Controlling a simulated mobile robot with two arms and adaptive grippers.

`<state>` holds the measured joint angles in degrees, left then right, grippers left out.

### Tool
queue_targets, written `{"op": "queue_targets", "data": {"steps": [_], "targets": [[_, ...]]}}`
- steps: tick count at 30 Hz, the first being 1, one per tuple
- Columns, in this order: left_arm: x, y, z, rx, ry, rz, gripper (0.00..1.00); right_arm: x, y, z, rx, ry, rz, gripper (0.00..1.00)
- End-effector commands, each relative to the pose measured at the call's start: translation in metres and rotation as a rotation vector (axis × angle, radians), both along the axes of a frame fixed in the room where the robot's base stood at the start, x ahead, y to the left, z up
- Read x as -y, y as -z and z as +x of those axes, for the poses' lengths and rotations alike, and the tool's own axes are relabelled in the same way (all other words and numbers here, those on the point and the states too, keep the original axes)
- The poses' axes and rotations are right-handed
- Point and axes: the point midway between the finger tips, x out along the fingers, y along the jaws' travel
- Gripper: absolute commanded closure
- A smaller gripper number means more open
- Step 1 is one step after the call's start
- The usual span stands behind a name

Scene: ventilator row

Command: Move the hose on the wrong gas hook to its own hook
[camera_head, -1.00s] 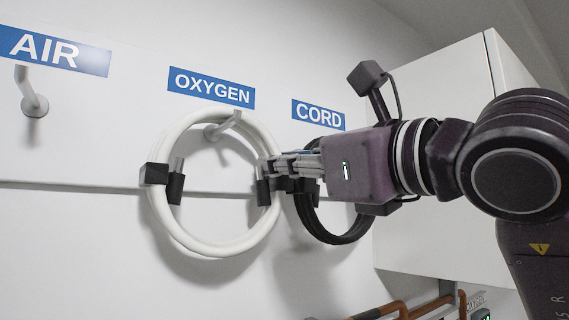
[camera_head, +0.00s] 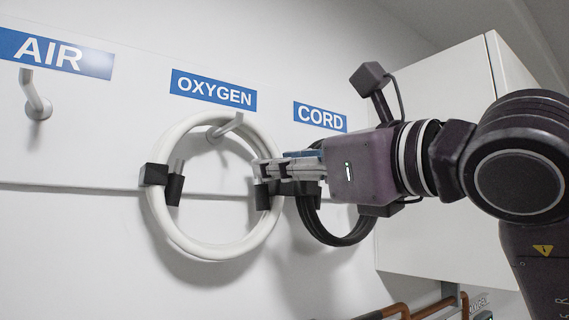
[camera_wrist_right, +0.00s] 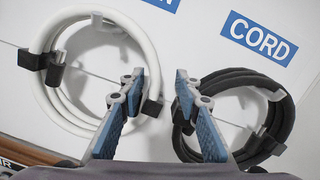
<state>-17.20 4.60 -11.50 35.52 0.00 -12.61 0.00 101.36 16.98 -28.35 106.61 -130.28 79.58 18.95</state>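A white coiled hose (camera_head: 166,226) hangs on the hook (camera_head: 229,126) under the OXYGEN label; it also shows in the right wrist view (camera_wrist_right: 46,97). It has black cuffs on its left and right sides. The hook (camera_head: 36,101) under the AIR label is empty. My right gripper (camera_head: 259,172) is at the right side of the white hose, by its right cuff (camera_head: 263,195). In the right wrist view its fingers (camera_wrist_right: 156,85) are apart, with that cuff just beside the left finger and partly in the gap. I cannot tell whether they touch. My left gripper is not in view.
A black coiled cord (camera_head: 340,238) hangs under the CORD label, close behind my right gripper, its hook hidden in the head view. A white cabinet (camera_head: 440,90) stands at the right. Copper-coloured pipes (camera_head: 400,309) run below. The wall below AIR is clear.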

Motion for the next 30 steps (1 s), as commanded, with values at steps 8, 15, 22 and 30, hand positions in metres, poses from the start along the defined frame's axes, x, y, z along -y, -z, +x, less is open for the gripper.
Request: {"op": "queue_targets", "data": {"steps": [8,15,22,30], "targets": [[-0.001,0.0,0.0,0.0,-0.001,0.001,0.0,0.013,0.002,-0.015,0.002,0.001,-0.001,0.69],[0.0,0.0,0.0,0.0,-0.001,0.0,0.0,0.046,0.007,-0.054,0.004,0.003,0.0,0.69],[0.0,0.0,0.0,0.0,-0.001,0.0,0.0,0.069,0.012,-0.083,0.001,0.001,0.001,0.69],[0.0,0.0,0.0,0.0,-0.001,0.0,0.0,0.076,0.014,-0.093,0.0,0.0,0.0,0.69]]}}
